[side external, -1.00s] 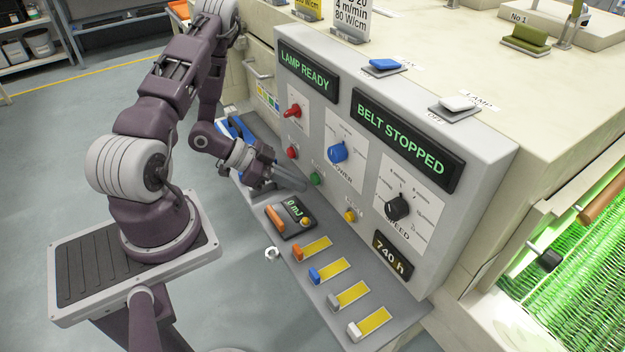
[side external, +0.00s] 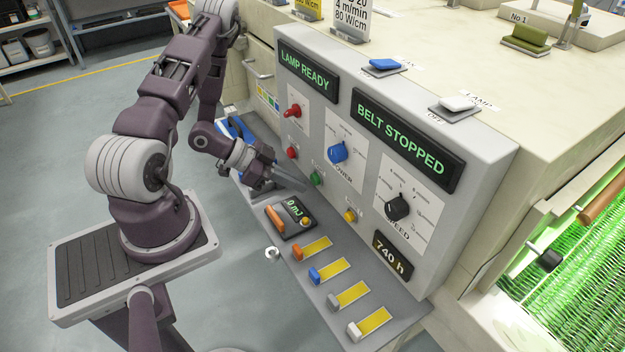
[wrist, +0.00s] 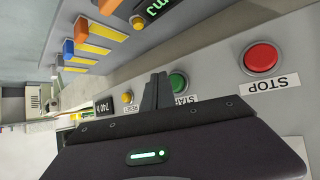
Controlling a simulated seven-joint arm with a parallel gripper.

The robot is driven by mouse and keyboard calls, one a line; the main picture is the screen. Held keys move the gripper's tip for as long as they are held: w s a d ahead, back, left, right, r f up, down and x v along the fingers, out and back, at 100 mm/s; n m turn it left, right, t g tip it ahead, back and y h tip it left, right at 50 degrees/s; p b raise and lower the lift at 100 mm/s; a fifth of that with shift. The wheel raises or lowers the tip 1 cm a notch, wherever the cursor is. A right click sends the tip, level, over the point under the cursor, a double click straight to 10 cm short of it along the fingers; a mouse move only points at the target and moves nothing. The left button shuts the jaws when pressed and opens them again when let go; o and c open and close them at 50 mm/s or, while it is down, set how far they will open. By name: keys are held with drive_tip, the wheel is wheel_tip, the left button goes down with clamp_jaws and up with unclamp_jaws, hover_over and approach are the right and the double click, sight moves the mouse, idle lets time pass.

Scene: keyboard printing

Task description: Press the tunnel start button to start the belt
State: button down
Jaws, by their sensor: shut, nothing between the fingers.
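The green start button (side external: 315,179) sits low on the grey control panel (side external: 330,222). In the wrist view the green button (wrist: 178,83) is just right of my fingertips, above a partly hidden START label (wrist: 184,100). My gripper (side external: 301,186) is shut and empty, its tips pointing at the panel close to the green button. In the wrist view the shut fingers (wrist: 157,85) stand beside the button; I cannot tell whether they touch it. The display (side external: 408,138) reads BELT STOPPED. The belt (side external: 570,270) at the right is lit green.
A red stop button (side external: 292,153) is left of the green one, and a yellow button (side external: 350,216) is to its right. A red switch, blue knob (side external: 337,152) and black knob are above. A meter (side external: 293,214) and several sliders lie on the shelf below.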

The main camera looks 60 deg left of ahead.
drive_tip(key=shift+w, duration=0.15)
drive_tip(key=shift+w, duration=0.3)
idle(0.3)
drive_tip(key=shift+w, duration=0.5)
idle(0.5)
drive_tip(key=shift+s, duration=0.9)
drive_tip(key=shift+s, duration=2.55)
